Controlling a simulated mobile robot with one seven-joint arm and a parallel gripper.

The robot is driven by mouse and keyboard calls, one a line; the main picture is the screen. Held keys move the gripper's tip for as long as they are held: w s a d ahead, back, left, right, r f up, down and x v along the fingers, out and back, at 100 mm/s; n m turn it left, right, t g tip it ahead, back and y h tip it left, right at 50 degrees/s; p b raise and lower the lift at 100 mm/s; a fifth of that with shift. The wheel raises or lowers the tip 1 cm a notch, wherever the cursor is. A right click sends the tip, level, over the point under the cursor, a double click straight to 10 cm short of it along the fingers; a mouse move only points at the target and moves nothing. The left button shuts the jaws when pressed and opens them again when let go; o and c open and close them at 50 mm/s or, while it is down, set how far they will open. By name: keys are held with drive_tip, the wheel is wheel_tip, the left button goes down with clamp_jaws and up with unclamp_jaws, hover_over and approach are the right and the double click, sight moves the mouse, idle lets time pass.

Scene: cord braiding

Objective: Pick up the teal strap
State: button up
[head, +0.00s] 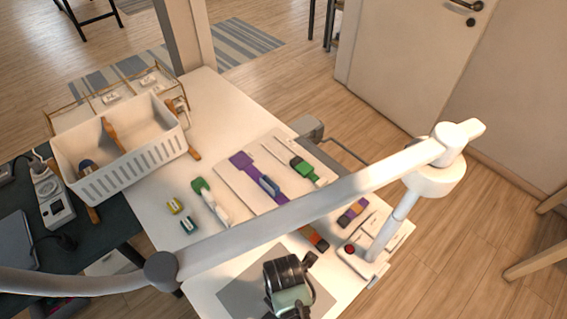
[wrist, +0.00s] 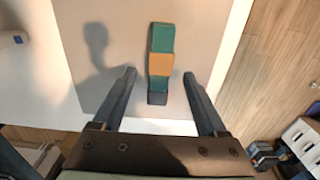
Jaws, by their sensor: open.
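The teal strap (wrist: 160,84) lies on a grey mat (wrist: 125,20) in the wrist view. It has an orange band across its middle and a dark end toward me. My gripper (wrist: 159,76) is open and empty, with one finger on each side of the strap in the picture. The fingers look apart from it; how high they are above it I cannot tell. In the head view my gripper (head: 290,285) is over the grey mat (head: 240,292) at the table's front, and I cannot make out the strap there.
A white basket (head: 120,165) stands at the left. A pale board (head: 235,187) holds a purple strap (head: 243,162) and a green-ended piece (head: 303,168). Small yellow (head: 175,205) and teal (head: 188,225) clips lie nearby. A white lamp (head: 395,225) stands at the right, its arm crossing the view.

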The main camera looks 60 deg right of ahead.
drive_tip(key=shift+f, duration=0.8)
drive_tip(key=shift+c, duration=0.3)
clamp_jaws()
